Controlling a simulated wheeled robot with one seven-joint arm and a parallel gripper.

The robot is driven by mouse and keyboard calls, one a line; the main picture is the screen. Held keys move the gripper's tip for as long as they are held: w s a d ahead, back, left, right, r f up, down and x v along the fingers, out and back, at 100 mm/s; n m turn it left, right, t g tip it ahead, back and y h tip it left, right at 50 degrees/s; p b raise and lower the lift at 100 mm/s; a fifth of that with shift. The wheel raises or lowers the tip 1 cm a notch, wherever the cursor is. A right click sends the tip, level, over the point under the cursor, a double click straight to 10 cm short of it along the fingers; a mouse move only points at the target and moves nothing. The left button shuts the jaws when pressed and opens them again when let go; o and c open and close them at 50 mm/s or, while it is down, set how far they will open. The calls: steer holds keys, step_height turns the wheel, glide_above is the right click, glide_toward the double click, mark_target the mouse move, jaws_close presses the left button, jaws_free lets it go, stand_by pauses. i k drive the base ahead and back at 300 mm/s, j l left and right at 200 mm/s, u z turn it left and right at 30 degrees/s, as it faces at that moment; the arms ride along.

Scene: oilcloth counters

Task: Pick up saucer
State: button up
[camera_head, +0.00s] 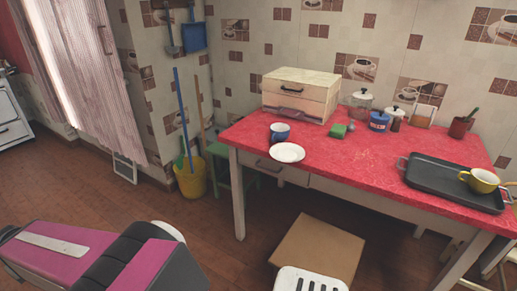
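The white saucer (287,153) lies flat on the red oilcloth of the table (350,165), near its front left edge. It looks empty. A blue cup (280,132) stands just behind it, apart from or touching its rim; I cannot tell which. Part of my own pink and black arm shows at the lower left, well short of the table.
A bread box (302,92) stands behind the saucer, a green sponge (338,131) to its right. A dark tray (440,176) with a yellow cup (478,180) is at right.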

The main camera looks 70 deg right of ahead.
mark_target(284, 152)
steer(key=i+z, duration=0.2)
steer(key=z, duration=0.2)
steer(key=i+j+z, duration=0.1)
steer(key=i+z, duration=0.15)
steer(key=z, duration=0.15)
steer(key=i+j+z, duration=0.15)
steer(key=z, duration=0.25)
